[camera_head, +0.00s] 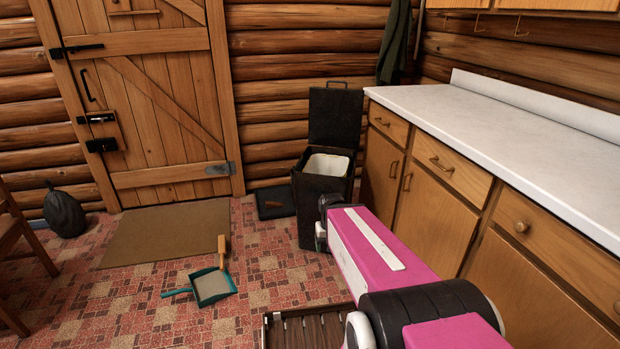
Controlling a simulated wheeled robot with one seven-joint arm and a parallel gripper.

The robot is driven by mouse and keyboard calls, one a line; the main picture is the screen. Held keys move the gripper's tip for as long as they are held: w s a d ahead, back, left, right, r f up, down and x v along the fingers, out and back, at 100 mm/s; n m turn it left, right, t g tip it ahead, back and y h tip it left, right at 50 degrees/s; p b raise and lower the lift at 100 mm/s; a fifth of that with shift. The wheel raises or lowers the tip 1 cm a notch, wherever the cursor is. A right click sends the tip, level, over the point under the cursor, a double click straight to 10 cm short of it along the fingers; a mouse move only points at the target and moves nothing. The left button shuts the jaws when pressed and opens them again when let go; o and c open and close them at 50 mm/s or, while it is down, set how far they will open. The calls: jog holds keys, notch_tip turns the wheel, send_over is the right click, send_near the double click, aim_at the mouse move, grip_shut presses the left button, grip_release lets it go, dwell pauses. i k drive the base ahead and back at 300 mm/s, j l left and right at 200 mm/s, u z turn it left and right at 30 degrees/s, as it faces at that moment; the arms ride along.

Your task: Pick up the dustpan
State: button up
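The dustpan (213,286) lies on the red patterned floor, left of centre. It has a teal rim and a pale pan, and its teal handle points left. A brush with a wooden handle (221,246) rests at its back edge, the handle pointing away from me. My pink and black arm reaches in from the lower right, well to the right of the dustpan. My gripper's fingers do not show; they seem hidden beyond the arm's far end.
A black bin (308,205) with its lid up stands by the wooden cabinets (432,209). A dark slatted thing (306,328) is on the floor at the bottom. A brown mat (168,232) lies before the door. A chair (18,235) is at left.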

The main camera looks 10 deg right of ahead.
aim_at(209, 285)
jog(key=j+u, duration=0.1)
jog(key=j, duration=0.35)
jog(key=i+j, duration=0.1)
jog(key=j, duration=0.3)
jog(key=j+u, duration=0.15)
jog(key=j, duration=0.3)
jog(key=i, duration=0.05)
